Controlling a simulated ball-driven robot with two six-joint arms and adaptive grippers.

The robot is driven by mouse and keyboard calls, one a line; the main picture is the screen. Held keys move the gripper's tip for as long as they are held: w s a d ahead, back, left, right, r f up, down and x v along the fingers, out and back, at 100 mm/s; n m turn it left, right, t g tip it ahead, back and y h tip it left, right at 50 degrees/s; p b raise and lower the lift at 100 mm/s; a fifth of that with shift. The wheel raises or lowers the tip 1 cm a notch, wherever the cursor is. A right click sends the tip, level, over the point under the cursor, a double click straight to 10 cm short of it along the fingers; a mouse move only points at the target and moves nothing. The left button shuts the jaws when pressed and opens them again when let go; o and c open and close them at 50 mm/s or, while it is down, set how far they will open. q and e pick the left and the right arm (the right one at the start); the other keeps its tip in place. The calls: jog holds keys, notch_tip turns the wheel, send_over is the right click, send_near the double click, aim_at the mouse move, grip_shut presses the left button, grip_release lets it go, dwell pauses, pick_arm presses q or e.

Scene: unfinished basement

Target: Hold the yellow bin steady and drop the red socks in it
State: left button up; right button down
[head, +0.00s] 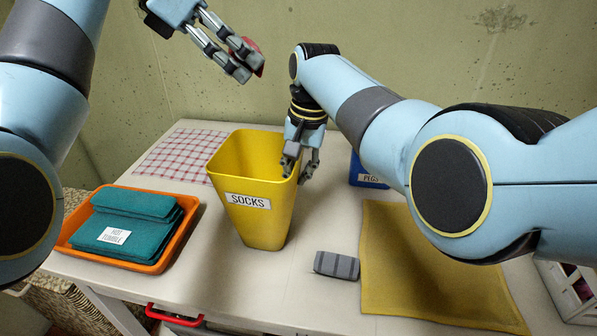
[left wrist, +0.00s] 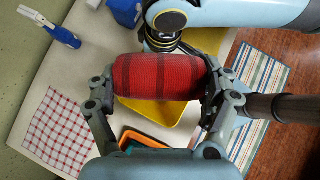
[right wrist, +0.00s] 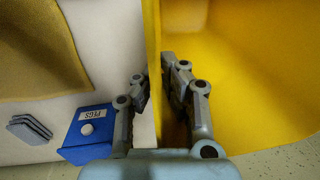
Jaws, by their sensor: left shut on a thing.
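The yellow bin (head: 257,218), labelled SOCKS, stands upright on the table. My left gripper (head: 248,60) is up at the back, above and apart from the bin. It is shut on the red socks (left wrist: 160,76), a dark-striped roll held across its fingers in the left wrist view; only a bit of red (head: 259,66) shows in the head view. My right gripper (head: 299,165) is at the bin's right rim. In the right wrist view its fingers (right wrist: 155,85) lie on either side of the yellow wall (right wrist: 152,35); whether they press on it I cannot tell.
An orange tray (head: 159,266) with teal cloths is left of the bin. A checked cloth (head: 178,156) lies behind it. A grey striped bundle (head: 337,265) and a yellow cloth (head: 425,265) are right of it. A blue PEGS box (right wrist: 86,135) stands behind my right arm.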

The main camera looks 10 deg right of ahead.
pick_arm(q)
notch_tip(320, 180, down, 10)
jog(key=shift+a+r, duration=0.2)
jog(key=shift+a, duration=0.25)
jog(key=o, duration=1.1)
jog(key=shift+c, duration=0.2)
jog(key=shift+r, duration=0.1)
jog(key=w+v, duration=0.1)
jog(key=v, duration=1)
jog(key=shift+s+a+r, duration=0.25)
jog(key=shift+s+a, duration=0.15)
jog(key=shift+s, duration=0.1)
